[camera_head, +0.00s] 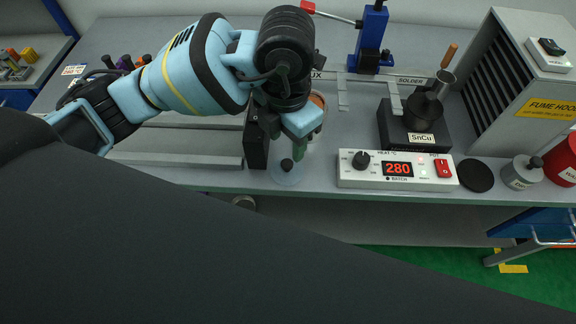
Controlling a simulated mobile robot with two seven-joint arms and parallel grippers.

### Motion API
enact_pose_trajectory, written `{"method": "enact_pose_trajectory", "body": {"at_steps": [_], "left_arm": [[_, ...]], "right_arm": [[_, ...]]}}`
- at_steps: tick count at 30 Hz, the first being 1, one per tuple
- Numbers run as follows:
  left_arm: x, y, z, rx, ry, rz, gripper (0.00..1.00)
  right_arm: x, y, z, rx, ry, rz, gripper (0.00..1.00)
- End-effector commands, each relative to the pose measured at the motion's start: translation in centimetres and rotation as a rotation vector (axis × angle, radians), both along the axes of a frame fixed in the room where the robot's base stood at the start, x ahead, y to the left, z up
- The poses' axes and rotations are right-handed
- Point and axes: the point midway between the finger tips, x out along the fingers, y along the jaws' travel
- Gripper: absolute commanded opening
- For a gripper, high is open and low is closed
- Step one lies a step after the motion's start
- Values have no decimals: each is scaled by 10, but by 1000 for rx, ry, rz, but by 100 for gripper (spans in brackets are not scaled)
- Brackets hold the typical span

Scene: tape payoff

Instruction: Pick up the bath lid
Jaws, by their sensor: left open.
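A pale, round disc with a black knob (287,166), which looks like the bath lid, lies near the front edge of the grey bench. My left gripper (286,142) is open, pointing down just above and behind the knob. Its wrist hides part of what is behind it. I cannot tell whether a finger touches the knob. The solder bath (423,112), a dark pot on a black base labelled SnCu, stands to the right. My right gripper is not in view.
A white heater box (398,170) showing 280 stands right of the disc. A flat black disc (476,175), a grey jar (522,173) and a red container (563,160) lie farther right. A blue stand (371,38) and a fume hood (520,75) are behind.

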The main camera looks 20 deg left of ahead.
Motion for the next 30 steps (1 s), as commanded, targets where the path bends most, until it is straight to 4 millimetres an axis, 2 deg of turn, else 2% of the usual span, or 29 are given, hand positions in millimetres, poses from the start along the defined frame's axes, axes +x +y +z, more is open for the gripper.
{"method": "enact_pose_trajectory", "body": {"at_steps": [3, 10, 19, 29, 30], "left_arm": [[0, 0, -13, -1, 2, 1, 48], [-1, 0, -21, -2, 3, 0, 48], [-1, -1, -61, -3, 4, -1, 48], [0, -1, -67, -2, 0, -1, 48], [0, -1, -67, -2, 0, -1, 44]], "right_arm": [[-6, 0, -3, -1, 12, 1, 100], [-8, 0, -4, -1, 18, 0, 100], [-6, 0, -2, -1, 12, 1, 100], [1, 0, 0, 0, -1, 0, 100], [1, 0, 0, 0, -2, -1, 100]]}}
